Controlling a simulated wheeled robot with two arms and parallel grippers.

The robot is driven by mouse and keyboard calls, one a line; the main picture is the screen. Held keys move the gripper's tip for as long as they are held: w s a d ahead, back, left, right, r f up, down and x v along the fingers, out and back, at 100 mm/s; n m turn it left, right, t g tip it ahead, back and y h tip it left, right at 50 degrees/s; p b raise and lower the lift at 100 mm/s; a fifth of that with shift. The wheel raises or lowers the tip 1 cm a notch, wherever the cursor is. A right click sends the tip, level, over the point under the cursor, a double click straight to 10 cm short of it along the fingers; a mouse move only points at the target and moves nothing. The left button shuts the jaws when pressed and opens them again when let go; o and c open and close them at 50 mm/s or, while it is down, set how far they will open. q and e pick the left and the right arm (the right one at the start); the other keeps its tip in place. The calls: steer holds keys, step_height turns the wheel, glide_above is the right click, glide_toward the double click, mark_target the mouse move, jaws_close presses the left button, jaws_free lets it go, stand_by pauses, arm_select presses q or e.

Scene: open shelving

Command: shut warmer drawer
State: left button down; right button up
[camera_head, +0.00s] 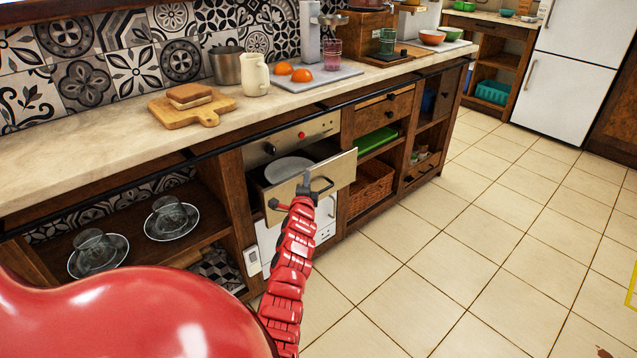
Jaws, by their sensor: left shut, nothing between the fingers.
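The warmer drawer (338,172) is pulled out from the cabinet below the counter. Its beige front has a dark handle, and a pale round plate (288,168) lies inside it. My right gripper is not in view.
The warmer's control panel (300,138) is above the drawer. Open shelves with glasses on plates (172,220) are at left. A wicker basket (370,188) sits in the shelf at right. The tiled floor (450,250) in front is clear.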

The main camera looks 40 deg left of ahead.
arm_select(q)
steer(key=shift+w+a+f+b, duration=0.15)
steer(key=shift+a+b, duration=0.15)
steer(key=shift+a, duration=1.25)
steer(key=shift+w+a+r+b, duration=0.1)
steer(key=shift+a+b, duration=0.2)
steer(key=shift+a, duration=1.3)
steer(key=shift+w+a+f+b, duration=0.15)
steer(key=shift+a+b, duration=0.15)
steer(key=shift+a, duration=1.25)
steer(key=shift+a+r, duration=0.25)
steer(key=shift+s+a+r, duration=0.1)
steer(key=shift+r, duration=0.05)
